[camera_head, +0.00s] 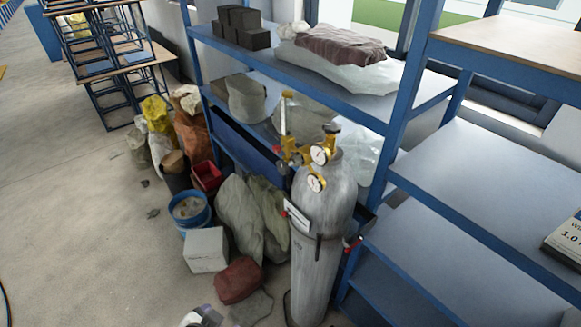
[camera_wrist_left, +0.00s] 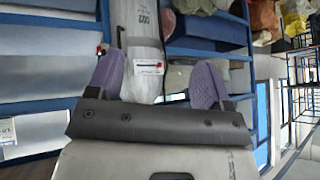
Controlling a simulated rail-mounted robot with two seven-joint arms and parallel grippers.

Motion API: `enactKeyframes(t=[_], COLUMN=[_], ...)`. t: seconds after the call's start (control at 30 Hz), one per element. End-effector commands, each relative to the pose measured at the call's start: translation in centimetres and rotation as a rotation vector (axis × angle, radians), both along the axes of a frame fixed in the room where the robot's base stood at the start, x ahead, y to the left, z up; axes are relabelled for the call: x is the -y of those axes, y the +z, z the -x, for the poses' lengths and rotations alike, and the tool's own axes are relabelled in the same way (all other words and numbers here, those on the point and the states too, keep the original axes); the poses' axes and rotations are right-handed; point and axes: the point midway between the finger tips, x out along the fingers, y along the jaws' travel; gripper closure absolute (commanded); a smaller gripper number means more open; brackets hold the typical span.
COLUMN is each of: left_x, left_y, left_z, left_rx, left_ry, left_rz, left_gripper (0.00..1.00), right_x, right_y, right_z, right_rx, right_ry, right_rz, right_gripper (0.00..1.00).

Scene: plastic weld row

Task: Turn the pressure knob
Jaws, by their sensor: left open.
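A grey gas cylinder (camera_head: 318,235) stands upright in front of the blue shelving in the head view. A brass regulator (camera_head: 296,153) with two round white gauges sits at its top. The pressure knob is too small to tell apart from the other brass parts. In the left wrist view, the cylinder (camera_wrist_left: 139,25) shows upside down with its white label (camera_wrist_left: 148,67). My left gripper (camera_wrist_left: 158,62) is open, its purple fingers apart, with the cylinder behind the gap. Its palm hides the cylinder's top there. My right gripper is not in view.
Sacks (camera_head: 240,205), a blue bucket (camera_head: 190,212), a red bin (camera_head: 206,176) and a white block (camera_head: 206,250) crowd the floor left of the cylinder. Blue shelving (camera_head: 460,190) stands behind and right. Open floor (camera_head: 70,200) lies at left.

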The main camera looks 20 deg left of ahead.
Motion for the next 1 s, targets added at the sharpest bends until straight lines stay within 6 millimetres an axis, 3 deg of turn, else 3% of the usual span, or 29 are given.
enactKeyframes(t=[0.03,0.2,0.4,0.6,0.73,1.0], left_x=[-0.6,-2.6,-4.7,-6.5,-7.4,-7.0], left_y=[1.5,6.7,11.3,14.2,14.6,11.7], left_z=[-2.5,-9.2,-15.2,-19.7,-22.1,-24.6], left_rx=[0.077,0.244,0.339,0.408,0.438,0.462], left_ry=[-0.023,-0.08,-0.157,-0.24,-0.29,-0.33], left_rz=[-0.044,-0.199,-0.335,-0.363,-0.293,0.044], left_gripper=[0.27,0.27,0.27,0.27,0.27,0.27], right_x=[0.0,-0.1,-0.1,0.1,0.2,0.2], right_y=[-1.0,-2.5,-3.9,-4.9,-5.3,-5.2], right_z=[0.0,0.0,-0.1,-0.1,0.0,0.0], right_rx=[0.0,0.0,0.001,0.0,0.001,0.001], right_ry=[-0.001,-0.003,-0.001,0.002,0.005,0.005], right_rz=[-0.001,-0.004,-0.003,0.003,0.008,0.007], right_gripper=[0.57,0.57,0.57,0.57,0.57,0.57])
